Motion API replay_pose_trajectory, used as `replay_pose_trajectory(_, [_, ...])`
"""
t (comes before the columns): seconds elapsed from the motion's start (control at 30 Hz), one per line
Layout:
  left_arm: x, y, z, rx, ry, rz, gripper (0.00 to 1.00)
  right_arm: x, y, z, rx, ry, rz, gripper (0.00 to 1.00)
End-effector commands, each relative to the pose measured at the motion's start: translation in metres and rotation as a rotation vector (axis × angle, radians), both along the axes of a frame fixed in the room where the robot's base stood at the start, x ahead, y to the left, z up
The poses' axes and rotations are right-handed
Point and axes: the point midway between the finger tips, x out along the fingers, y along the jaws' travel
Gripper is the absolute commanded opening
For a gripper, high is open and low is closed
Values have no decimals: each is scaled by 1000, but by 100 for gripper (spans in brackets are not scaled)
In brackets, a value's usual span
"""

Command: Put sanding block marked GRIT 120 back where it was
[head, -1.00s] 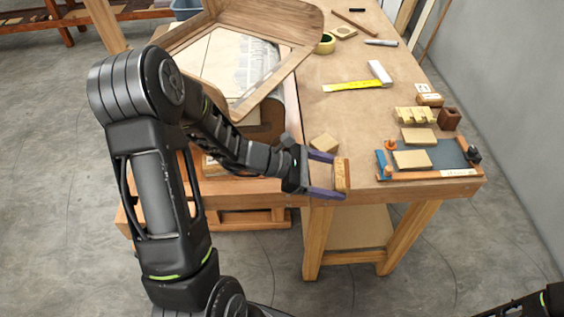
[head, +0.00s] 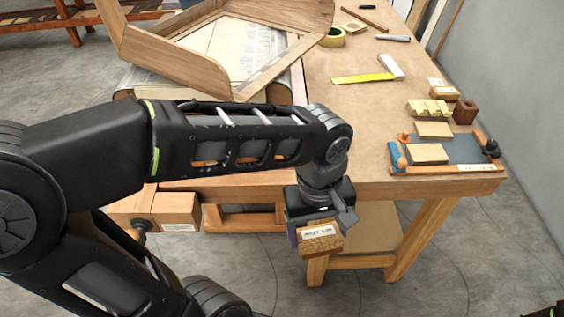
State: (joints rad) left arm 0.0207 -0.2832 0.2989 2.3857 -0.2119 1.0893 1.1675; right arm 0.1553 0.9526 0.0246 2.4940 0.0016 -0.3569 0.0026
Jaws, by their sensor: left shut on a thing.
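The sanding block (head: 320,246) is a small wooden block with a brown, grainy lower face and a white label. The label's lettering is too small to read for certain. My left gripper (head: 318,226) is shut on it and points down, holding it in front of the workbench's (head: 370,110) front edge, apart from the bench top. Its fingers are mostly hidden behind the block and the wrist.
A blue-grey board (head: 465,150) with a tan pad (head: 428,153) lies at the bench's right front corner. Labelled small blocks (head: 443,90), a stepped block (head: 428,108) and a brown holder (head: 465,112) stand behind. A square (head: 390,68) and tape roll (head: 332,38) lie farther back.

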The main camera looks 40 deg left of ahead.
Motion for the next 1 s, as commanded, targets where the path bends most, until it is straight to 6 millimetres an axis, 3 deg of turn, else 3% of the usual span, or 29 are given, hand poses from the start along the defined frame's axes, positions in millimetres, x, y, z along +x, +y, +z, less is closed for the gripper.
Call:
replay_pose_trajectory(0.07, [-1,24,-5,118,-100,-65,45,1,0,-17,2,-3,0,36])
replay_pose_trajectory(0.2, [9,66,13,267,-230,-124,44,2,1,-31,3,-5,1,36])
replay_pose_trajectory(0.3, [15,82,28,318,-270,-135,44,2,1,-34,4,-7,1,36])
replay_pose_trajectory(0.43, [18,89,37,340,-283,-137,44,2,1,-34,4,-8,2,36])
replay_pose_trajectory(0.77, [20,91,37,338,-281,-137,44,2,1,-32,4,-8,2,36])
replay_pose_trajectory(1.0, [49,112,39,335,-277,-135,44,2,1,-24,4,-8,2,36])
